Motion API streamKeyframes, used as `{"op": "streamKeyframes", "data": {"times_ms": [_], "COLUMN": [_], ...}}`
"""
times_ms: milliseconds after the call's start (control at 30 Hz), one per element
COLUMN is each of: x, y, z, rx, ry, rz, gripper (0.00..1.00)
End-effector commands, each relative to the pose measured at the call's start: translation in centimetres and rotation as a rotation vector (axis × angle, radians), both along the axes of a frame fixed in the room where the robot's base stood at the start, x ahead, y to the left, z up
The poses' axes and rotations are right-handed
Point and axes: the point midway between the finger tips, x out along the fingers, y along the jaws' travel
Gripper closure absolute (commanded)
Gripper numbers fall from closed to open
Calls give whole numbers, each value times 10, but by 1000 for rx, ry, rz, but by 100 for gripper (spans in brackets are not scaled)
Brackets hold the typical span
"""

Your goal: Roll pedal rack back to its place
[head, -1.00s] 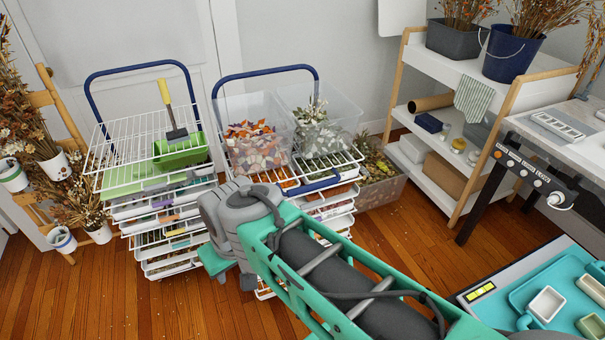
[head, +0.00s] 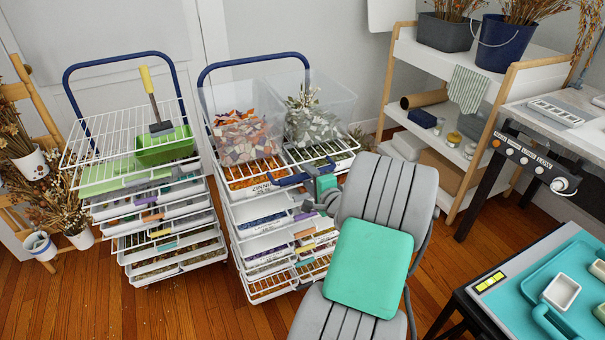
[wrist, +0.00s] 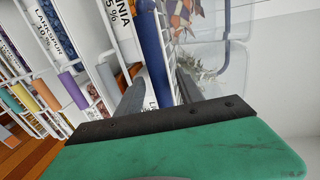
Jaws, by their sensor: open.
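Two white wire racks on the left have blue push handles and several drawers. The right rack (head: 236,217) carries two clear bins, one with orange and white petals (head: 243,138) and one with grey-green petals and leaves (head: 312,128). Which rack the task means is not labelled. A short blue bar (head: 291,180) sits at the right rack's upper front edge. My gripper (head: 309,196) is there, open. In the wrist view its fingers (wrist: 158,95) lie on either side of the blue bar (wrist: 154,45). I cannot tell whether they touch it.
The left rack (head: 125,215) holds a green tub (head: 165,146) and a yellow-handled scraper. Dried flowers on a wooden stand (head: 22,90) are at far left. A white shelf (head: 458,140) stands behind right. A work table (head: 470,318) is front right. Wood floor shows at lower left.

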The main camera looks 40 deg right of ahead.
Motion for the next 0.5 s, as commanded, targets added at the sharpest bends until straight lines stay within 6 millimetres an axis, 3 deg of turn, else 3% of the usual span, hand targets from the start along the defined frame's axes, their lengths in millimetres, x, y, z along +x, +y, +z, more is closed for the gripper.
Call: {"op": "streamKeyframes", "data": {"times_ms": [200,500], "x": [36,43], "y": [-10,-12], "z": [-8,-9], "rx": [-2,-2], "ry": [3,3], "rz": [3,1], "gripper": [56,56]}}
